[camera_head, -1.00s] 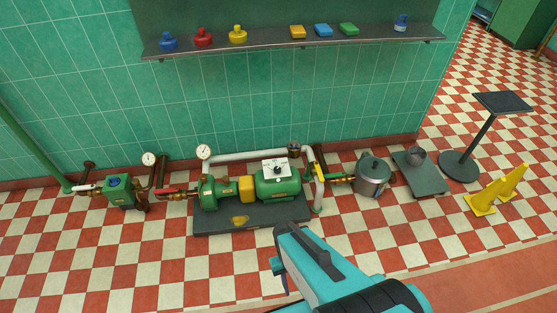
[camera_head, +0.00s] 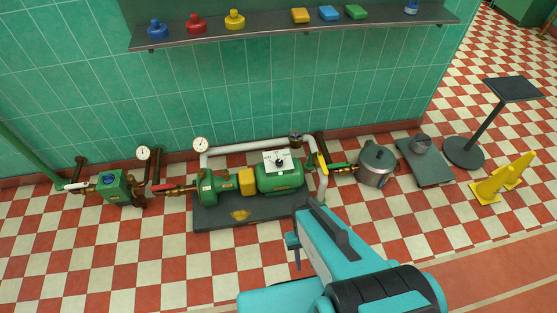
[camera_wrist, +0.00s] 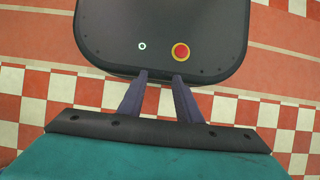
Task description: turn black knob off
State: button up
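The black knob (camera_head: 280,163) sits on a white plate (camera_head: 269,159) on top of the green pump motor (camera_head: 281,180). It is small in the head view, and I cannot tell which way it points. The pump set stands on a dark base (camera_head: 215,220) on the floor by the green wall. In the wrist view my gripper (camera_wrist: 160,76) is open and empty, its two dark fingers apart. It is away from the knob, on the near side of the pump. In the head view my teal arm largely hides the gripper. The knob is not in the wrist view.
A shelf (camera_head: 270,36) with coloured bottles and blocks hangs above the pump. Pipes, gauges and valves flank it. The checkered floor before the pump is clear.

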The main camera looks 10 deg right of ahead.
jog(key=o, duration=0.3)
jog(key=shift+o, duration=0.7)
jog(key=shift+w+f, duration=0.15)
jog(key=shift+w, duration=0.1)
notch_tip(320, 180, up, 6)
jog(key=t+b, duration=0.5)
jog(key=b, duration=2.1)
send_over(279, 162)
jog(key=shift+w+d, duration=0.1)
jog(key=shift+w, duration=0.05)
notch_tip(279, 162, down, 14)
jog(key=b, duration=0.4)
jog(key=shift+r, duration=0.2)
